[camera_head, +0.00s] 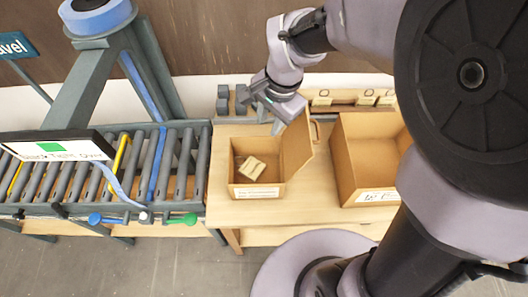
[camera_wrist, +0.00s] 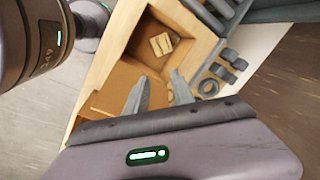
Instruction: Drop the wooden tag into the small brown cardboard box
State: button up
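A wooden tag (camera_head: 252,168) lies flat inside the small brown cardboard box (camera_head: 258,192), on its floor. The box stands open on the wooden table with one flap raised on its right side. The tag (camera_wrist: 162,44) and the box (camera_wrist: 200,30) also show in the wrist view, ahead of my fingers. My gripper (camera_head: 277,124) is above the table, just behind the box and beside the raised flap. In the wrist view my gripper's fingers (camera_wrist: 160,88) are apart with nothing between them.
A larger open cardboard box (camera_head: 375,165) with a white label stands to the right on the table (camera_head: 305,205). Several small wooden pieces (camera_head: 366,98) sit on a ledge at the back. Grey blocks (camera_head: 223,100) are at the back left. A roller conveyor (camera_head: 180,165) runs along the left.

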jog(key=r, duration=0.4)
jog(key=shift+s+d+r+p, duration=0.25)
jog(key=shift+s+d+p, duration=0.05)
jog(key=s+d+f+n+t+b, duration=0.2)
jog(key=s+f+b, duration=0.2)
jog(key=s+b, duration=0.3)
jog(key=s+d+f+n+t+b, duration=0.2)
jog(key=s+d+f+n+b, duration=0.1)
jog(key=s+f+b, duration=0.2)
jog(key=s+b, duration=0.2)
jog(key=b, duration=0.2)
jog(key=shift+d+y+b, duration=0.3)
jog(key=shift+b, duration=0.1)
